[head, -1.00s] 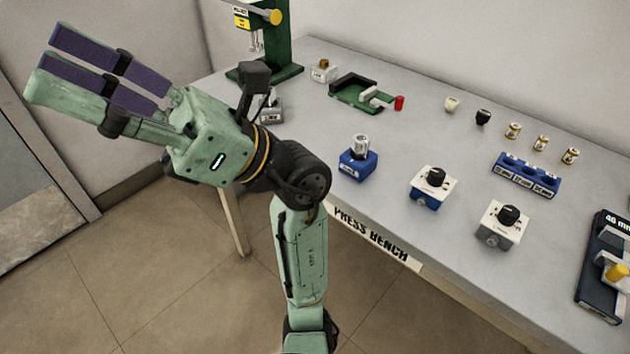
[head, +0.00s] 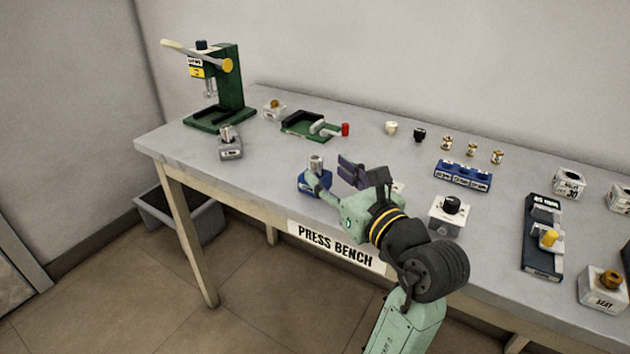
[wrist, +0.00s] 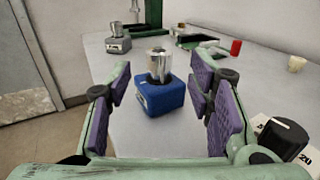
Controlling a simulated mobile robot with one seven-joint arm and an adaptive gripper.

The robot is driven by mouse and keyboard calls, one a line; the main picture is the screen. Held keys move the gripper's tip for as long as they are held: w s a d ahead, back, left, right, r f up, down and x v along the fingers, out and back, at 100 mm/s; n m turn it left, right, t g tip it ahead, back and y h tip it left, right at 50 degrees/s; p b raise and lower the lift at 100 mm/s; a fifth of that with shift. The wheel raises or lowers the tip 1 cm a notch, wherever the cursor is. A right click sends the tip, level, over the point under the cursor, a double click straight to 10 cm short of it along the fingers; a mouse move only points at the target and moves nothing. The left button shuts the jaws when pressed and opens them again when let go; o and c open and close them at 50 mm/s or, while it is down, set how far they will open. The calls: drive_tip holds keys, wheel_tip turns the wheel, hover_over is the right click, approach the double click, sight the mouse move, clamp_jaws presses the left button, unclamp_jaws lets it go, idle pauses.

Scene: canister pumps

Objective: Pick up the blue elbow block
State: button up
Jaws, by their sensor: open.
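The blue elbow block (head: 309,184) stands upright on the bench near its front edge, with a silver cylinder on top. In the wrist view the blue block (wrist: 160,98) sits between and beyond the fingers, its silver cylinder (wrist: 158,65) upright. My gripper (head: 335,172) is open and empty, low over the bench just right of the block. In the wrist view my gripper's purple-padded fingers (wrist: 160,105) stand apart on either side of the block. I see no contact with it. In the head view the fingers hide part of the block's right side.
A white block with a black knob (wrist: 283,138) stands close to the right finger. A grey block with a silver cylinder (head: 230,146) is at the back left. A green press (head: 232,85), green fixture (head: 300,122), red cylinder (head: 345,129) and blue rack (head: 462,174) stand farther back.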

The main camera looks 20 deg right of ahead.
sight(319, 164)
drive_tip(key=w, duration=0.2)
drive_tip(key=w+a, duration=0.1)
drive_tip(key=w, duration=0.2)
drive_tip(key=shift+w+r+p, duration=0.15)
drive_tip(key=shift+w+p, duration=0.15)
drive_tip(key=shift+p, duration=0.05)
drive_tip(key=shift+c, duration=0.2)
clamp_jaws()
